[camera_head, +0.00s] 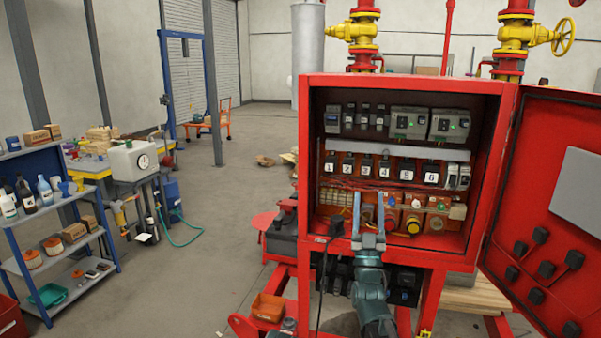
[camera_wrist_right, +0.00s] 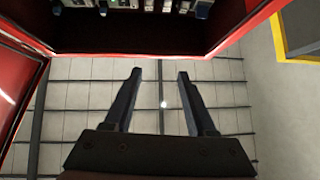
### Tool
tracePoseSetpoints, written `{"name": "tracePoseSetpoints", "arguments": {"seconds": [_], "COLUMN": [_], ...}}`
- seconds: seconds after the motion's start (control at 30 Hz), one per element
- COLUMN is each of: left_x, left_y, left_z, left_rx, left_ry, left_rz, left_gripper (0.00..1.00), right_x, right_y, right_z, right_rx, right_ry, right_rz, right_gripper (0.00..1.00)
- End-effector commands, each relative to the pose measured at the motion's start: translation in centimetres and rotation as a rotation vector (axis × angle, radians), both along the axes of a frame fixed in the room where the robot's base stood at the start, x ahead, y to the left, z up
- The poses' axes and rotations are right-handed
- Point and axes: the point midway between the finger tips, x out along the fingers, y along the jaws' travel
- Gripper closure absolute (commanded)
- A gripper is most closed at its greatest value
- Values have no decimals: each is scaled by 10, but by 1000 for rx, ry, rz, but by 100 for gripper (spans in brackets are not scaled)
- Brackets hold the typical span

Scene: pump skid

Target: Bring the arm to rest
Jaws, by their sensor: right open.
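My right arm comes up from the bottom in the head view. Its gripper (camera_head: 369,207) is open and empty, fingers pointing up, in front of the lower part of the open red cabinet (camera_head: 305,130). In the right wrist view my right gripper (camera_wrist_right: 160,73) shows two dark fingers spread apart with nothing between them. The cabinet's dark interior (camera_wrist_right: 130,30) lies beyond the fingertips there. Whether the fingers touch anything is not clear, but no contact shows. My left gripper is not in either view.
The cabinet door (camera_head: 555,200) stands open at the right. Inside are numbered switches (camera_head: 382,168) and a yellow-ringed knob (camera_head: 412,224). An orange bin (camera_head: 268,307) sits low left of the cabinet. A blue shelf (camera_head: 60,205) stands far left. The floor (camera_head: 215,260) between is mostly clear.

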Motion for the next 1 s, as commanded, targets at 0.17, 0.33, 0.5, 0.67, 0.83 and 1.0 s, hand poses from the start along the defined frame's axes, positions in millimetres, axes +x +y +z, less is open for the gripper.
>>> {"name": "tracePoseSetpoints", "arguments": {"seconds": [0.17,0.33,0.5,0.67,0.83,1.0], "left_x": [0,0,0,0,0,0], "left_y": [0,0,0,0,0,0], "left_z": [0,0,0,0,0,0], "left_rx": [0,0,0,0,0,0], "left_ry": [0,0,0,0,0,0], "left_rz": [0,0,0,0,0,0], "left_gripper": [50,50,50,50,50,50], "right_x": [17,31,31,2,-58,-140], "right_y": [22,51,90,120,136,137], "right_z": [-26,-70,-145,-224,-300,-356], "right_rx": [-6,-20,-44,-71,-101,-136], "right_ry": [168,405,765,1128,1515,1893], "right_rz": [58,127,207,254,261,219], "right_gripper": [43,43,43,43,43,43]}}
